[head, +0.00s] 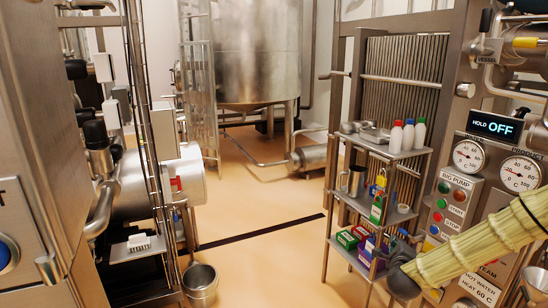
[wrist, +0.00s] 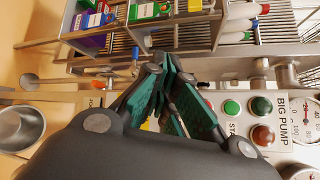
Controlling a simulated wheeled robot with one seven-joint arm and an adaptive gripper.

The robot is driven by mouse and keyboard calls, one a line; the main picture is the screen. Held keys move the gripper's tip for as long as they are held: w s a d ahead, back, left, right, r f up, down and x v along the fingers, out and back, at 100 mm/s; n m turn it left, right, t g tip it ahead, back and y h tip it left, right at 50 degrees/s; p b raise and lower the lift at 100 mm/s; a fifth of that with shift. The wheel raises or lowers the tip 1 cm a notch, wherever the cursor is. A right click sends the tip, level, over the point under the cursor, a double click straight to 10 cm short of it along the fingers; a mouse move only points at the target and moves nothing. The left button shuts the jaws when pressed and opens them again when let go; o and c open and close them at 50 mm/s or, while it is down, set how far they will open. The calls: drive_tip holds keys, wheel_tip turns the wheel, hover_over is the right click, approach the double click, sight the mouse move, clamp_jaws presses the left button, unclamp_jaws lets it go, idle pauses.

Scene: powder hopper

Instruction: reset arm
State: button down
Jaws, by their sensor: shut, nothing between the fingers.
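My arm, in a pale yellow sleeve (head: 480,243), reaches in from the right edge of the head view. My gripper (head: 402,256) is dark and sits at its end, in front of the lower shelves of the rack. In the wrist view my gripper (wrist: 163,68) shows its green-padded fingers close together. It is shut with nothing held. The rack and the control panel lie beyond the fingers there.
A metal rack (head: 392,154) holds bottles, a steel jug (head: 353,181) and coloured boxes (head: 352,238). The control panel (head: 459,200) with gauges and buttons is close on the right. A steel bucket (head: 200,283) stands at lower left. The middle floor (head: 265,215) is clear.

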drive_tip(key=s+a+f+n+g+y, duration=0.3)
drive_tip(key=s+a+f+n, duration=0.45)
drive_tip(key=s+f, duration=0.35)
drive_tip(key=s+a+f+n+g+y, duration=0.3)
drive_tip(key=s+a+f+n, duration=0.5)
drive_tip(key=f, duration=0.5)
drive_tip(key=s+a+f+n+g, duration=0.1)
drive_tip(key=s+f+n+g, duration=0.2)
drive_tip(key=s, duration=0.7)
drive_tip(key=s+a+f+n+g, duration=0.2)
drive_tip(key=s+f+n, duration=0.1)
drive_tip(key=s, duration=0.8)
drive_tip(key=s+a+f+n+g, duration=0.2)
drive_tip(key=s+n, duration=0.3)
drive_tip(key=s, duration=0.6)
drive_tip(key=shift+f+n+g, duration=0.35)
drive_tip(key=shift+f+g, duration=0.2)
drive_tip(key=shift+g, duration=0.25)
drive_tip(key=shift+d, duration=0.1)
